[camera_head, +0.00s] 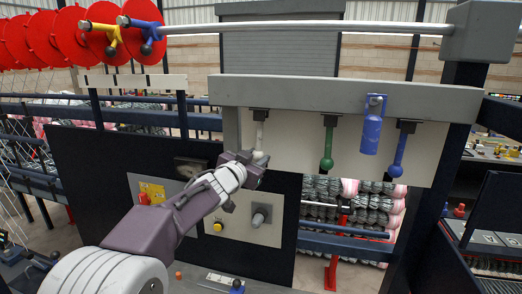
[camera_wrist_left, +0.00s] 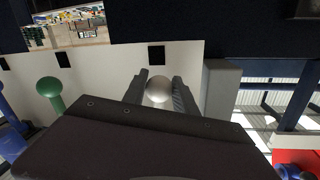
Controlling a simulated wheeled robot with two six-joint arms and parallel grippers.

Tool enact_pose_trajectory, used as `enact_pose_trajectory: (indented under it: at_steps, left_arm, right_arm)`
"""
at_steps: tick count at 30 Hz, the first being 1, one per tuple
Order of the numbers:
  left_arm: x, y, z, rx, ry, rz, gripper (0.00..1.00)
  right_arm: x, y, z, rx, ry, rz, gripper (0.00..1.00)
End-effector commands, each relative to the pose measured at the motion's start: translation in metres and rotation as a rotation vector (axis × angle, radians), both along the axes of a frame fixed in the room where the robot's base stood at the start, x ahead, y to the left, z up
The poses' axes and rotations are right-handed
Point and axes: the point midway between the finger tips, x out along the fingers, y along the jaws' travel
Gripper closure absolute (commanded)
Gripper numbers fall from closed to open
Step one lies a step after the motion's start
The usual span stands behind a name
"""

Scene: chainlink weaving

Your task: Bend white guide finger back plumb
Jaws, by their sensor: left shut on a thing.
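The white guide finger (camera_head: 259,134) hangs from a black mount on a pale panel under a grey beam, left of the green finger. It looks close to vertical in the head view. My left gripper (camera_head: 258,163) is at its lower end. In the left wrist view the white ball end (camera_wrist_left: 158,88) sits between the two dark fingers of my left gripper, shut on it. The finger's rod is mostly hidden behind the ball there. My right gripper is not in view.
A green finger (camera_head: 327,147), a blue bottle-shaped thing (camera_head: 372,130) and a blue finger (camera_head: 401,150) hang to the right along the same beam (camera_head: 350,92). A control panel with a grey knob (camera_head: 261,216) and a yellow button (camera_head: 218,227) is below my gripper.

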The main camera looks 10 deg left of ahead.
Motion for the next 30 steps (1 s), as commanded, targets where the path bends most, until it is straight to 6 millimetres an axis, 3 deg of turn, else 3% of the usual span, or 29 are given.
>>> enact_pose_trajectory:
  at_steps: [2,12,13,15,25,30]
  left_arm:
    - [0.0,0.008,0.005,0.052,-0.005,0.002,1.0]
    - [0.0,0.009,0.003,0.086,-0.012,-0.005,1.0]
    - [0.0,0.009,0.003,0.085,-0.012,-0.005,0.61]
    - [0.0,0.009,0.003,0.084,-0.012,-0.004,0.45]
    - [-0.002,0.01,0.002,0.083,-0.009,-0.002,0.45]
    - [-0.024,0.015,0.003,0.084,-0.011,0.0,0.45]
  right_arm:
    - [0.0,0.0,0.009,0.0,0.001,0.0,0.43]
    - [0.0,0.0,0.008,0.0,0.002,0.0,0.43]
    - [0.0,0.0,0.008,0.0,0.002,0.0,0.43]
    - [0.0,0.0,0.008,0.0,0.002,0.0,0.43]
    - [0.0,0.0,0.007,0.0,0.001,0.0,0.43]
    - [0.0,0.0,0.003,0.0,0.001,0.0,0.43]
